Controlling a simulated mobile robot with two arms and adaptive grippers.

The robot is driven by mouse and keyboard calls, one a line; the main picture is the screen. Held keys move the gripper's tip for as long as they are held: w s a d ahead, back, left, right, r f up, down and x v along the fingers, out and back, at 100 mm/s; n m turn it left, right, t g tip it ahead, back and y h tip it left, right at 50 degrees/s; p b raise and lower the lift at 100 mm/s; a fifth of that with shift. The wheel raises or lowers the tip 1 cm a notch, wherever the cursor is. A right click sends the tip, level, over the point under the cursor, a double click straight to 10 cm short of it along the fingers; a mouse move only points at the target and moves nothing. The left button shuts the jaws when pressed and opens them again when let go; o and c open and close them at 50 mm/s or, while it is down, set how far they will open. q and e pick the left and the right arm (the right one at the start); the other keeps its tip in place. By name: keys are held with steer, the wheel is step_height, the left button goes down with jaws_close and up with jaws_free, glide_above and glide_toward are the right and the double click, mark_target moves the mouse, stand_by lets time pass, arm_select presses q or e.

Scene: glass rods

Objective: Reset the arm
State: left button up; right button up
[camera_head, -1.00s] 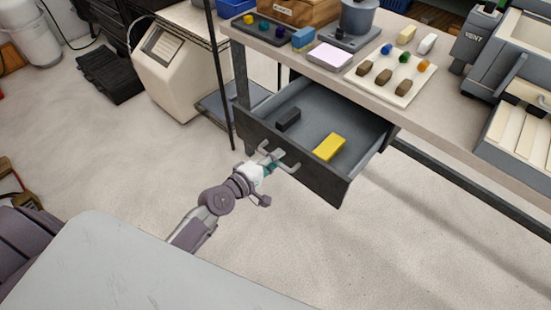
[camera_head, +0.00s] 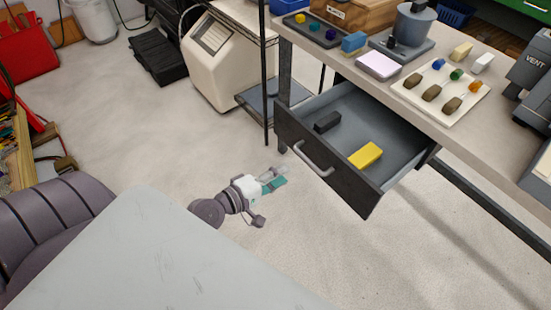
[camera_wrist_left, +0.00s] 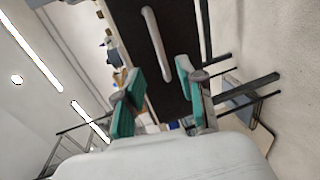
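My left gripper (camera_head: 275,180) is in the lower middle of the head view, over the floor and in front of the open drawer (camera_head: 362,194). It is apart from the drawer's handle (camera_head: 312,160). In the left wrist view my left gripper's teal fingers (camera_wrist_left: 160,95) are spread with nothing between them. The handle (camera_wrist_left: 156,38) shows beyond them on the dark drawer front (camera_wrist_left: 184,40). The drawer stands pulled out and holds a yellow block (camera_head: 366,156) and a dark block (camera_head: 327,122). My right gripper shows in neither view.
The workbench (camera_head: 448,125) above the drawer carries a pad of small rocks (camera_head: 440,97), a grey device (camera_head: 405,35) and a wooden box (camera_head: 345,14). A shelf rack with a dark post (camera_head: 264,80) stands left of the drawer. The floor (camera_head: 180,150) around the gripper is clear.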

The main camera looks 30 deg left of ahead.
arm_select(q)
steer(key=shift+s+a+r, duration=0.15)
steer(key=shift+s+a, duration=0.05)
steer(key=shift+s, duration=0.45)
steer(key=s+a+f+m+g+y+p, duration=0.1)
steer(key=s+a+f+m+g, duration=0.15)
steer(key=f, duration=0.65)
steer(key=s+a+f+m+g+y, duration=0.15)
steer(key=s+f, duration=0.25)
steer(key=f, duration=0.6)
steer(key=s+a+f+m+g+y+p, duration=0.1)
steer(key=s+f+m+g+y, duration=0.2)
steer(key=f, duration=0.6)
steer(key=s+d+f+m+g, duration=0.1)
steer(key=s+f+m+g, duration=0.1)
steer(key=s, duration=0.6)
steer(key=s+d+f+m+g+p, duration=0.1)
steer(key=s+d+f+m+g, duration=0.1)
steer(key=s+f+m, duration=0.2)
steer(key=s+d+f+m+g, duration=0.2)
steer(key=s+f+m, duration=0.1)
steer(key=s+f, duration=0.5)
steer(key=s, duration=0.3)
steer(key=shift+s+m+g, duration=0.3)
steer(key=shift+s, duration=0.05)
